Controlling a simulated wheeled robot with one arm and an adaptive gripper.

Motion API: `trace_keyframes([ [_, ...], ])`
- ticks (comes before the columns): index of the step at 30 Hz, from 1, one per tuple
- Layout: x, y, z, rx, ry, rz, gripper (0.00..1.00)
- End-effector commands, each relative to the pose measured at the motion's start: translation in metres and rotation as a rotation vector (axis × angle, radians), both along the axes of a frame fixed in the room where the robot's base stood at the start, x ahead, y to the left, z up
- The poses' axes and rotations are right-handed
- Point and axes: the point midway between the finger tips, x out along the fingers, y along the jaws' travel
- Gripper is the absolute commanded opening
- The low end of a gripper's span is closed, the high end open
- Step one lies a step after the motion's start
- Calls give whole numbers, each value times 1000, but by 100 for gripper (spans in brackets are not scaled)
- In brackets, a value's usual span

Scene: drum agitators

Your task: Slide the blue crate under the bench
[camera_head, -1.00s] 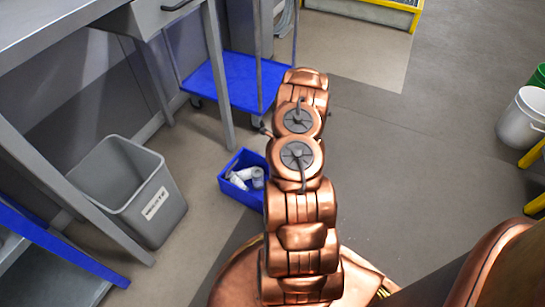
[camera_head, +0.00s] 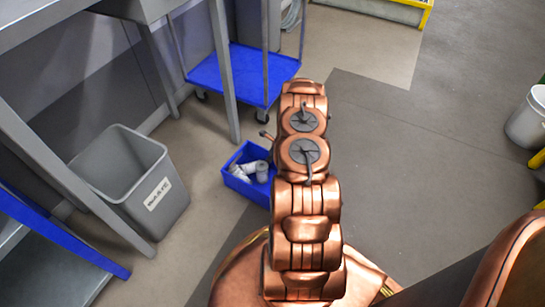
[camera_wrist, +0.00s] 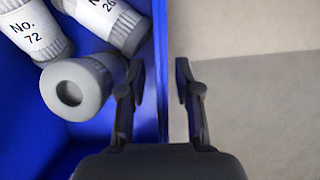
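The blue crate (camera_head: 246,189) sits on the floor in front of the grey bench (camera_head: 222,70), near a bench leg. It holds several white and grey canisters; two labels in the wrist view read No. 72 and No. 26. My arm covers the crate's right end in the head view and hides my gripper there. In the wrist view my gripper (camera_wrist: 160,97) is open. Its left finger is on the inner side of the crate's wall (camera_wrist: 160,40) and its right finger on the outer side, with gaps showing. I cannot tell how low the fingertips reach.
A grey waste bin (camera_head: 135,180) stands under the bench on the left. A blue wheeled cart (camera_head: 240,75) stands behind the crate. Floor between bin and cart looks clear. A white bucket (camera_head: 528,118) is at far right.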

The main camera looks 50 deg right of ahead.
Motion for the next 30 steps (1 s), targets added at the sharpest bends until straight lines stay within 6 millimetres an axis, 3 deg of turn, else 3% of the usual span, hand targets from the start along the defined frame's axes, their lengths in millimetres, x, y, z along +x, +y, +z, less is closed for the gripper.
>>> trace_keyframes([
  [4,0,0,0,0,0,0,32],
  [13,0,0,0,0,0,0,1],
  [30,0,0,0,-1,0,0,0],
])
